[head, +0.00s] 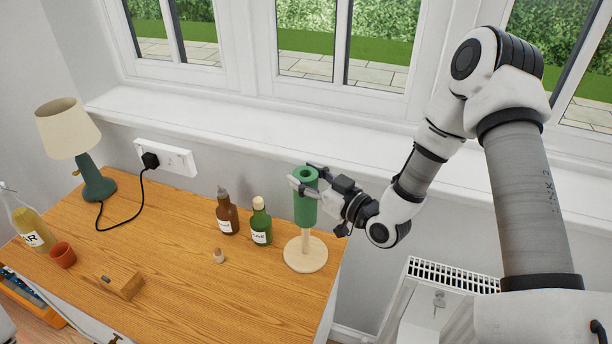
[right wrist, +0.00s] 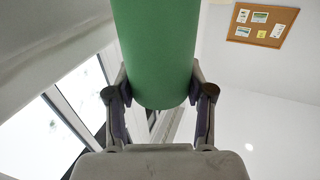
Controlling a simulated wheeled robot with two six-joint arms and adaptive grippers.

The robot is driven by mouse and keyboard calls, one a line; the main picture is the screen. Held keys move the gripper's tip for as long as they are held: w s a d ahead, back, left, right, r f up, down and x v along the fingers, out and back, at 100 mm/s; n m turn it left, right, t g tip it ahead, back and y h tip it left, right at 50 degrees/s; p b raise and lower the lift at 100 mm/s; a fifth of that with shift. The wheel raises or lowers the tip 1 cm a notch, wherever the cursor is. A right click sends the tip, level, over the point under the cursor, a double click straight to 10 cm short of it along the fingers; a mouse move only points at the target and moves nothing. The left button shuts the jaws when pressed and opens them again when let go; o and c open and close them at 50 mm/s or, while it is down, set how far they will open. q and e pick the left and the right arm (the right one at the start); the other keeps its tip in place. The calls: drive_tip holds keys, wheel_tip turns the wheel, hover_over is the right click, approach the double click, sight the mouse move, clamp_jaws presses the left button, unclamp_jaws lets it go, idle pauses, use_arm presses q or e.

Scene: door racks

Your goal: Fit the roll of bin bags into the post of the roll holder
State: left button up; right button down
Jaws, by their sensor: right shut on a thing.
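In the right wrist view the roll (right wrist: 155,50) sits between the two fingers (right wrist: 158,90). The roll holder has a round pale wooden base (head: 305,262) and a post (head: 305,238) that shows below the roll. The upper post is hidden, so I cannot tell whether it is inside the roll or behind it. My left gripper is not in view.
A green bottle (head: 261,226) and a brown bottle (head: 227,214) stand left of the holder, with a small wooden piece (head: 218,256) in front. A lamp (head: 90,170), an orange cup (head: 62,254) and a wooden block (head: 121,284) are farther left. The window sill (head: 260,125) runs behind.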

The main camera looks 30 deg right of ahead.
drive_tip(key=shift+f+b, duration=5.45)
drive_tip(key=shift+f, duration=0.9)
drive_tip(key=shift+c, duration=1.7)
unclamp_jaws()
approach(314, 222)
drive_tip(key=shift+w+a+r, duration=0.15)
drive_tip(key=shift+a+r, duration=0.05)
